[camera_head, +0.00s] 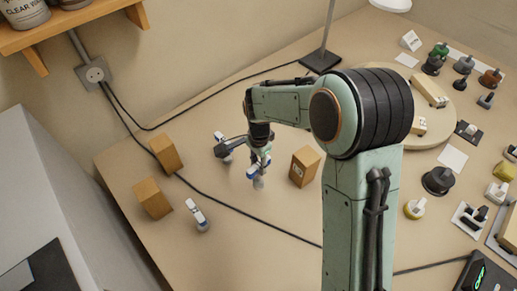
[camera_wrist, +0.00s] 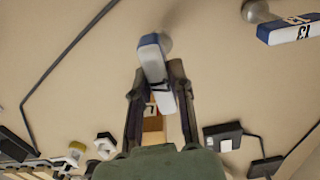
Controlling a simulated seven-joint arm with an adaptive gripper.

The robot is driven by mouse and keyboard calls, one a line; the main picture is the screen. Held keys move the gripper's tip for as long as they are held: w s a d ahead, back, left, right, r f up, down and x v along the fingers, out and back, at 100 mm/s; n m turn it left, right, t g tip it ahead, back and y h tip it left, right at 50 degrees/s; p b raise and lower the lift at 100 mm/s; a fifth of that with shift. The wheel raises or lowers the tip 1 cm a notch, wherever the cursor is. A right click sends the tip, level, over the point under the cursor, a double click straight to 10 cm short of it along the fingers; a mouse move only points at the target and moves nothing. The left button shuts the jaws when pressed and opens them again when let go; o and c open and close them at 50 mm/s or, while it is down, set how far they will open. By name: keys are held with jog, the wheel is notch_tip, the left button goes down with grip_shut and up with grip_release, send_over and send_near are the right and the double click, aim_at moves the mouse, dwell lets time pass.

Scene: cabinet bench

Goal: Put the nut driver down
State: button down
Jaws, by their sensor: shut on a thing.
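The nut driver (camera_wrist: 154,66) has a blue and white handle and is gripped between the two dark fingers of my gripper (camera_wrist: 157,72). Its grey end is blurred in the wrist view. In the head view the held nut driver (camera_head: 258,182) hangs roughly upright with its pale end downward, low over the bench (camera_head: 250,215). I cannot tell whether that end touches the surface. My gripper (camera_head: 258,163) is partly hidden by its own wrist there. A second blue and white tool (camera_head: 198,214) stands at the front left.
A wooden block (camera_head: 304,166) stands just right of my gripper; two more (camera_head: 166,152) (camera_head: 153,198) stand left. A black cable (camera_head: 235,208) crosses the bench. Round board (camera_head: 425,112) and several small items fill the right.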

jog(key=shift+w+a+f, duration=0.1)
jog(key=shift+w+f, duration=0.15)
jog(key=shift+f, duration=0.05)
jog(key=shift+w+f, duration=0.2)
jog(key=shift+f, duration=1.55)
jog(key=c, duration=1)
grip_release()
jog(key=shift+f, duration=0.15)
